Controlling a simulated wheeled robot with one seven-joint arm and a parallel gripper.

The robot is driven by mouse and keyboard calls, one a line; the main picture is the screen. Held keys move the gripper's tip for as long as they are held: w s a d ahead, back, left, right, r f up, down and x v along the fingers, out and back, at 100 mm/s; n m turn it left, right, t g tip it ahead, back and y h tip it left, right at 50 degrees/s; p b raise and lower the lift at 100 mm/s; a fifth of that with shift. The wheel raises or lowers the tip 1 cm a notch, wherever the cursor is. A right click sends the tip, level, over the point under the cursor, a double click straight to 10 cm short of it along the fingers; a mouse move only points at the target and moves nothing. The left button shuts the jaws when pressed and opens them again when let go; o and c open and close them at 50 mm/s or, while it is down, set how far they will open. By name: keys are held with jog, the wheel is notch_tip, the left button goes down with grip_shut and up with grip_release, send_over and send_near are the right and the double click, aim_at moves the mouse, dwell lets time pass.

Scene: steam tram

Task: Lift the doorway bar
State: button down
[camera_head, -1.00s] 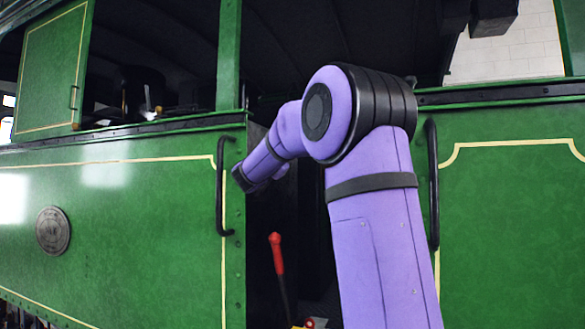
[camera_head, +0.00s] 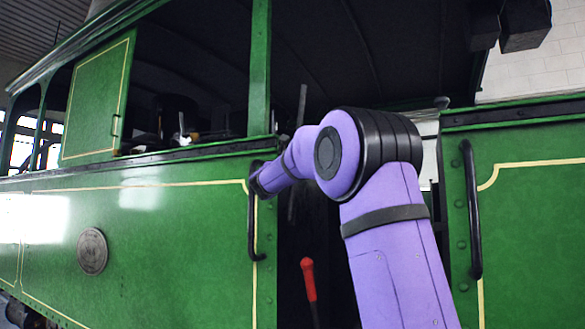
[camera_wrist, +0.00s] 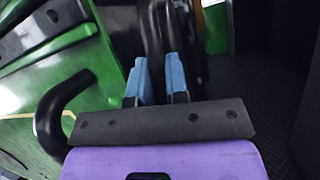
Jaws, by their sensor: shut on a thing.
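My gripper (camera_wrist: 156,72) has blue fingers, shut on a black bar (camera_wrist: 153,28) that runs up between them in the wrist view. I take this for the doorway bar. In the head view a thin dark bar (camera_head: 301,108) stands nearly upright in the doorway, slightly tilted. It passes behind my purple arm and shows again below it. My fingers are hidden by the arm in the head view, so where along the bar they grip cannot be told there.
Black handrails stand at the doorway's left (camera_head: 252,215) and right (camera_head: 473,210); my forearm is close to the left one. A red-handled lever (camera_head: 308,279) rises low in the doorway. Green tram panels (camera_head: 165,235) flank the opening. A dark roof lies above.

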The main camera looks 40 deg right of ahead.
jog(key=shift+w, duration=0.1)
dwell(0.3)
jog(key=c, duration=1.1)
grip_release()
jog(key=shift+c, duration=0.2)
jog(key=shift+a+f, duration=0.1)
jog(key=shift+a, duration=0.05)
jog(key=v, duration=1)
jog(key=shift+s+a, duration=0.25)
